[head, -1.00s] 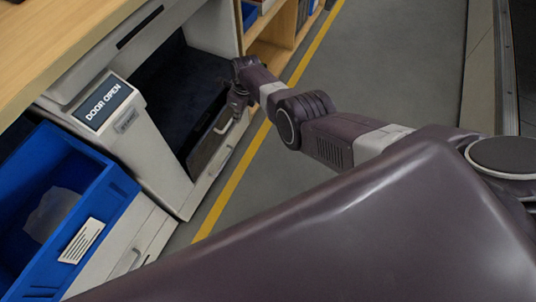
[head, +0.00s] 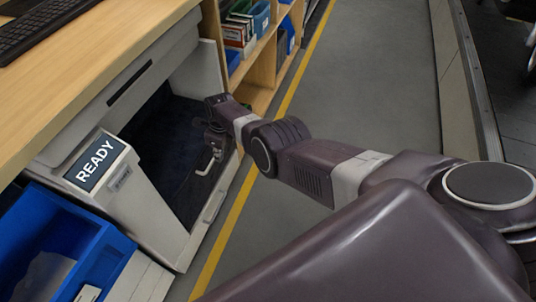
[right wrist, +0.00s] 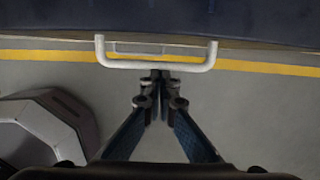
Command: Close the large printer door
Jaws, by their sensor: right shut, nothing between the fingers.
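The printer (head: 160,215) is a light grey cabinet under a wooden counter, and its small screen (head: 96,161) reads "READY". Its large dark door (head: 178,165) fills the opening in the front, with a pale bar handle (head: 209,161) on it. My right gripper (head: 213,140) is at the door beside the handle, partly hidden by its own wrist. In the right wrist view the handle (right wrist: 155,66) crosses above the shut, empty fingers (right wrist: 160,80), with the dark door (right wrist: 160,20) behind it. I cannot tell whether the fingertips touch the door. My left gripper is not in view.
A blue bin (head: 60,240) stands at the lower left beside the printer. A wooden shelf (head: 262,60) with bins and books is beyond it. A keyboard (head: 45,25) lies on the counter. The grey floor (head: 350,80) with a yellow line is clear.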

